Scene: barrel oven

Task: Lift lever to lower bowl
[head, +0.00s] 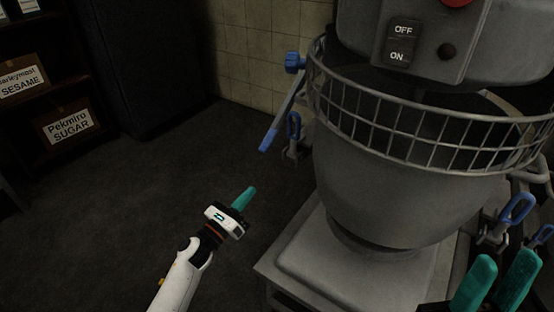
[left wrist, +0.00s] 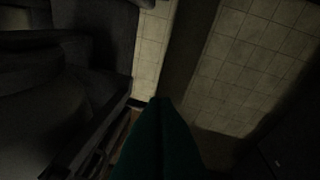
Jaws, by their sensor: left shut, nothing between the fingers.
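The lever (head: 283,109) is a grey rod with a blue grip at its lower end, on the left side of the mixer, slanting down and left from a blue knob. The large grey bowl (head: 385,190) sits under the mixer head, inside a wire guard. My left gripper (head: 247,194) is below and left of the lever's grip, apart from it, with its teal fingers together and empty. Its fingers also show in the left wrist view (left wrist: 160,135), where I see no lever. My right gripper (head: 497,277) is at the lower right, in front of the bowl, with its fingers apart.
The wire guard (head: 425,118) rings the bowl's top. A blue-handled clamp (head: 293,127) is just right of the lever's grip. Another blue handle (head: 517,207) is at the right. The mixer base (head: 330,275) stands below. Shelves with boxes (head: 70,122) are far left. Open floor lies left.

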